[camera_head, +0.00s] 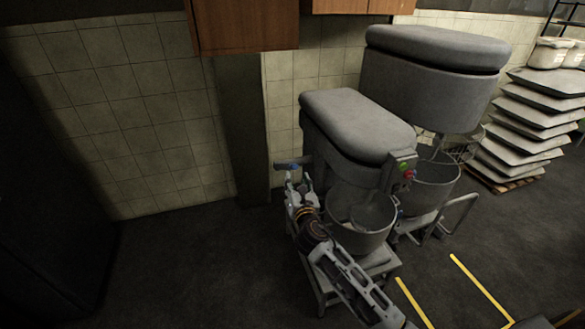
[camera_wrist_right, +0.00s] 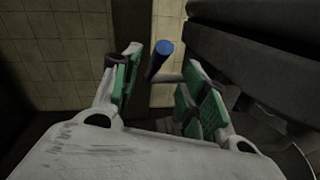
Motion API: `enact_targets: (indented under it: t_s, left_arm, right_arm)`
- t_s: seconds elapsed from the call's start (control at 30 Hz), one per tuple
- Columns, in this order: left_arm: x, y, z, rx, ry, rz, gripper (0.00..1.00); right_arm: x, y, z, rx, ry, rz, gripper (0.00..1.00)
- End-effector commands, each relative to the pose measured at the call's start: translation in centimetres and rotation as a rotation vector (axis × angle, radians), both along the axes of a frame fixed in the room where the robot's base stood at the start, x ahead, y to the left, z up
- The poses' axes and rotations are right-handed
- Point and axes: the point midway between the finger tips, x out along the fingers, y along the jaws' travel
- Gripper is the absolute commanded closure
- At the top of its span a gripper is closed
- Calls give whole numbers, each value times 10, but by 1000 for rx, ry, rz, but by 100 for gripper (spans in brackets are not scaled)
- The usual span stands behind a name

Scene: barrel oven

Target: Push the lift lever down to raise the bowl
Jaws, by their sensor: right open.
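The lift lever (camera_head: 289,165) sticks out from the left side of the smaller grey mixer (camera_head: 357,120). It has a blue grip, which also shows in the right wrist view (camera_wrist_right: 159,60). My right gripper (camera_head: 299,184) is just below and in front of the lever. In the right wrist view my right gripper (camera_wrist_right: 158,88) is open, with green pads on both fingers. The blue grip appears between the fingertips, and I cannot tell whether they touch it. The metal bowl (camera_head: 361,222) is under the mixer head, partly behind my right arm. My left gripper is out of view.
A larger mixer (camera_head: 432,80) stands behind to the right, with its own bowl (camera_head: 436,180). Wooden cabinets (camera_head: 245,25) hang above a tiled wall. The floor (camera_head: 190,260) on the left is clear.

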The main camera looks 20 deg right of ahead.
Motion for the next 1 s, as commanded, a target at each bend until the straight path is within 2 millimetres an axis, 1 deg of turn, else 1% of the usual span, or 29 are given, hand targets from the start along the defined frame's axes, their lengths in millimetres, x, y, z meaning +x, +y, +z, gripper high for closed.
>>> enact_targets:
  t_s: [0.17,0.7,0.83,1.0]
  left_arm:
    - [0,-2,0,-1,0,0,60]
    - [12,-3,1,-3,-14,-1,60]
    - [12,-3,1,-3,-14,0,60]
    - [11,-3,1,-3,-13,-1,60]
  right_arm:
    - [17,-2,1,-1,-1,1,56]
    - [67,-8,0,0,-1,1,56]
    - [76,-9,1,0,-1,1,56]
    - [81,-10,0,-1,0,0,56]
